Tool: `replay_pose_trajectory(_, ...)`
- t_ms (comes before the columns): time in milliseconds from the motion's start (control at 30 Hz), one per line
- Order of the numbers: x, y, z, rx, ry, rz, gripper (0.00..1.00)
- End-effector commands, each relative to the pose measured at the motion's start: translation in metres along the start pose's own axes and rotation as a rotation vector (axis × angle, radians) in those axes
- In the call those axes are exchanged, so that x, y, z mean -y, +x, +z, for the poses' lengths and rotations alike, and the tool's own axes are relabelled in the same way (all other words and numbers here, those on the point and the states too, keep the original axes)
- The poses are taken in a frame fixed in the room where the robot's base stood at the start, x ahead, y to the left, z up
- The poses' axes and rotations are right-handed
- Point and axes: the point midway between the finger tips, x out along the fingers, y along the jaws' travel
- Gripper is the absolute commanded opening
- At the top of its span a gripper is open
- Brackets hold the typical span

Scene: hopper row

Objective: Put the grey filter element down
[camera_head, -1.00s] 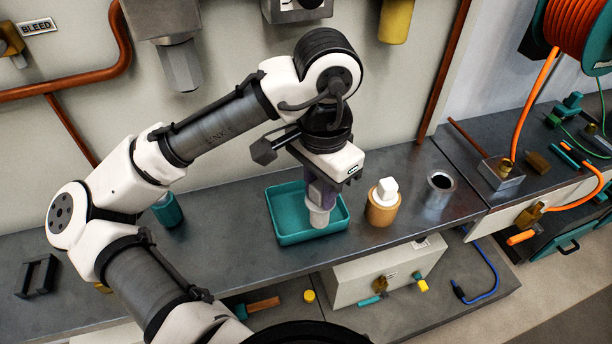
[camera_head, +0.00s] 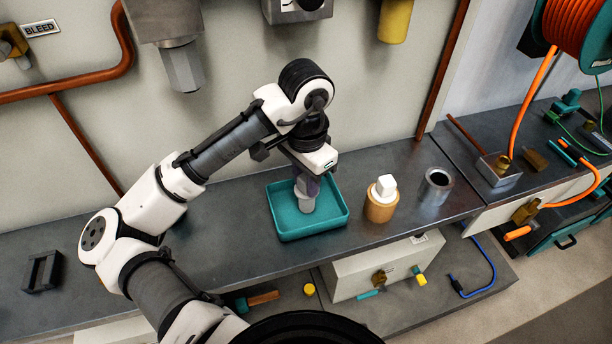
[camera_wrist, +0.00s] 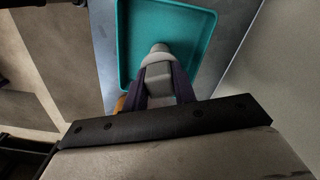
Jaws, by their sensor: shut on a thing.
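The grey filter element (camera_head: 305,201) is a pale grey, stepped cylinder held upright in my gripper (camera_head: 308,184). My gripper points down over the teal tray (camera_head: 340,222) and is shut on the element's upper part. In the wrist view the element (camera_wrist: 159,54) sits between the dark purple fingers (camera_wrist: 160,90), with the tray floor (camera_wrist: 135,30) around its far end. The element's lower end is at or close to the tray floor; I cannot tell whether it touches.
An orange-tan cylinder with a white block on top (camera_head: 381,203) stands just right of the tray. A metal cup (camera_head: 435,188) stands beyond it. A dark open frame (camera_head: 42,271) lies at the bench's left. The bench (camera_head: 220,250) left of the tray is clear.

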Motion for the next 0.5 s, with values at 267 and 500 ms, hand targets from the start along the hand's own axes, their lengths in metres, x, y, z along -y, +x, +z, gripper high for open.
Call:
replay_pose_trajectory(267,0.0001,0.0022,0.0001,0.000,0.000,0.000,0.00)
replay_pose_trajectory(500,0.0001,0.0041,0.0002,0.000,0.000,0.000,0.45)
